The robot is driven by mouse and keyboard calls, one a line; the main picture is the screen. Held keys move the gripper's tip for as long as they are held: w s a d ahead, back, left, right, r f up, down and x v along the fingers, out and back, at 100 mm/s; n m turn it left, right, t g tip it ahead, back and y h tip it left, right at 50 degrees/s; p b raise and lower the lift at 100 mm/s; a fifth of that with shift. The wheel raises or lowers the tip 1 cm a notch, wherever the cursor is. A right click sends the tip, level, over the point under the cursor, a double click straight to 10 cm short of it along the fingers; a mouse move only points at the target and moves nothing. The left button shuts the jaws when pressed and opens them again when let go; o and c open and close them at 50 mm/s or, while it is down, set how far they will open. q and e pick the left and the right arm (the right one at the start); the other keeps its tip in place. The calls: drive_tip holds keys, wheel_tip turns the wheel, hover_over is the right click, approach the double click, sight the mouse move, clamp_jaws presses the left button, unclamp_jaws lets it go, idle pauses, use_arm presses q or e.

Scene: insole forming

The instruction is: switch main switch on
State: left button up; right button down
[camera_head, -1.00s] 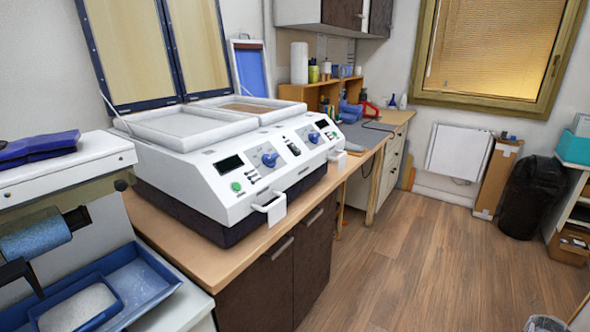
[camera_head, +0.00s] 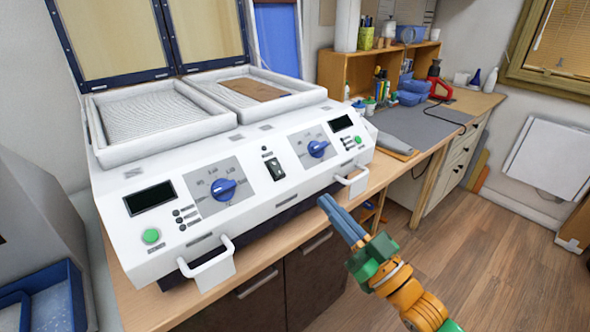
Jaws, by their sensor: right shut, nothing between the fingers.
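The white forming machine (camera_head: 240,222) stands on the wooden counter with both lids raised. Its main switch, a black rocker (camera_head: 275,169), sits in the middle of the front panel between two blue knobs, the left knob (camera_head: 223,189) and the right knob (camera_head: 318,149). I cannot tell the rocker's position. My right gripper (camera_head: 325,202) is shut and empty. It shows in front of the machine, below and right of the rocker and left of the right handle (camera_head: 351,182). My left gripper is not in view.
Green buttons sit at the panel's left (camera_head: 151,236) and right (camera_head: 358,140) ends. A white left handle (camera_head: 208,267) juts from the front. A grey mat (camera_head: 420,126) and a wooden shelf (camera_head: 345,75) with bottles are to the right. Open floor (camera_head: 470,260) lies at right.

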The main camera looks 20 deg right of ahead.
sight(289, 179)
drive_tip(key=w+a+p, duration=0.1)
drive_tip(key=w, duration=0.2)
drive_tip(key=w+a+p, duration=0.1)
drive_tip(key=w, duration=0.3)
drive_tip(key=w+a+r+p, duration=0.1)
drive_tip(key=w+a, duration=0.1)
drive_tip(key=w, duration=0.1)
drive_tip(key=shift+w+a+p, duration=0.1)
drive_tip(key=shift+w+p, duration=0.1)
drive_tip(key=shift+p, duration=0.2)
drive_tip(key=shift+w+f, duration=0.2)
drive_tip(key=shift+f, duration=0.2)
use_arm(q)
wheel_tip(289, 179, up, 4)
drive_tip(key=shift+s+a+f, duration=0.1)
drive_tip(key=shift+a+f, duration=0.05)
